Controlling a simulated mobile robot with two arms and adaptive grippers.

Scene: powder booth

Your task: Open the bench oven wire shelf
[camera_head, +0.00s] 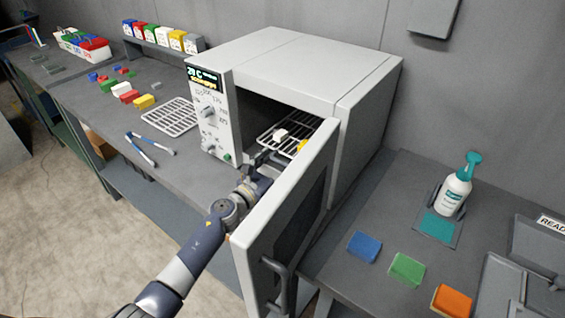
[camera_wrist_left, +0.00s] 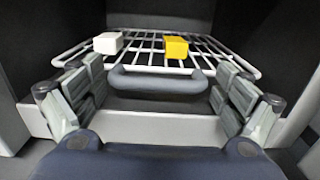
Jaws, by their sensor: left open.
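The bench oven (camera_head: 300,68) stands on the bench with its door (camera_head: 283,215) swung open toward me. Inside is the wire shelf (camera_head: 290,122), which also shows in the left wrist view (camera_wrist_left: 147,55). A white block and a yellow block lie on it. The shelf has a dark bar handle (camera_wrist_left: 158,81) at its front. My left gripper (camera_head: 262,158) reaches into the oven opening. In the left wrist view its fingers (camera_wrist_left: 158,93) are spread wide, one to each side of the handle. I see no grip on the handle. My right gripper is not in view.
The open door stands close to the right of my left arm. On the bench to the left are a wire rack (camera_head: 168,117), blue-handled tongs (camera_head: 141,147) and several coloured blocks. A spray bottle (camera_head: 457,190) and blue, green and orange blocks sit to the right.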

